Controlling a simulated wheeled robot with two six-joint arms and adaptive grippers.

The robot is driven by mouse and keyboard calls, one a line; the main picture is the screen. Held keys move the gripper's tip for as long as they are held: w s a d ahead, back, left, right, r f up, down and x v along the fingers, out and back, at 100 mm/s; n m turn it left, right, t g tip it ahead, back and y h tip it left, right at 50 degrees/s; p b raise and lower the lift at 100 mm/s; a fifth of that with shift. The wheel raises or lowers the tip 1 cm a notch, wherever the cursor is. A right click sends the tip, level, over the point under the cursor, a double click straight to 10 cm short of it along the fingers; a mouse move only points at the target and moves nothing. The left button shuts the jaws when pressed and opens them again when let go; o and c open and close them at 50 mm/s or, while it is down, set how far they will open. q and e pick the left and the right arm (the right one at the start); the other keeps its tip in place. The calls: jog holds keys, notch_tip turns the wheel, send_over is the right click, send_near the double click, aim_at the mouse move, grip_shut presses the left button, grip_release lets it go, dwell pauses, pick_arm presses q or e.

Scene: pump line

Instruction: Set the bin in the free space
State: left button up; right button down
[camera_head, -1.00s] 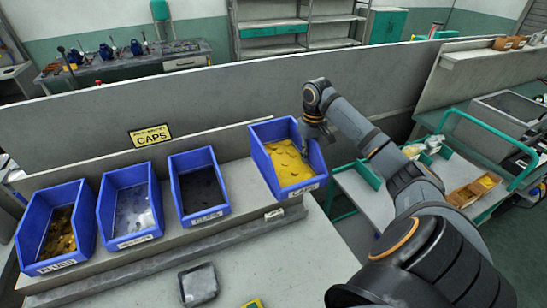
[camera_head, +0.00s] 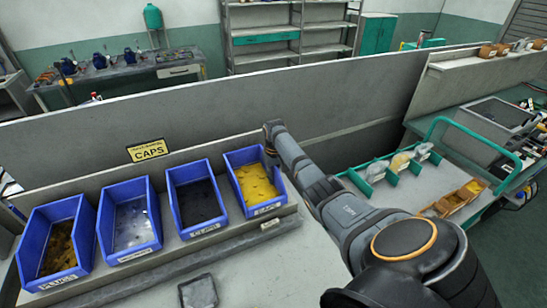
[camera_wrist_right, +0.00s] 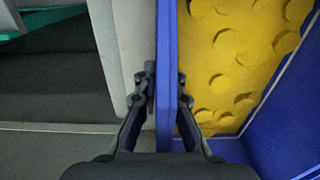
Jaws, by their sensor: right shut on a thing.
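The blue bin (camera_head: 243,157) with yellow round caps is at the right end of a row of blue bins on the sloped shelf. It stands close beside the bin with dark contents (camera_head: 197,199); I cannot tell whether it rests fully on the shelf. My right gripper (camera_head: 274,163) is at its right side wall, partly hidden by my arm. In the right wrist view my gripper (camera_wrist_right: 167,92) is shut on the blue wall (camera_wrist_right: 167,45), one finger on each side. My left gripper is out of view.
Bins with clear parts (camera_head: 131,228) and brown plugs (camera_head: 57,247) stand farther left. A yellow CAPS sign (camera_head: 148,150) is on the panel behind. A grey tray (camera_head: 199,292) lies on the bench. A cart with a teal handle (camera_head: 478,122) is at right.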

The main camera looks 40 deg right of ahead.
jog(key=shift+w+f, duration=0.15)
jog(key=shift+f, duration=0.1)
jog(key=c, duration=1.5)
grip_release()
jog(key=shift+f, duration=0.1)
jog(key=shift+o, duration=0.2)
notch_tip(320, 180, up, 12)
jog(key=b, duration=0.2)
jog(key=shift+d+b, duration=0.15)
jog(key=shift+b, duration=0.25)
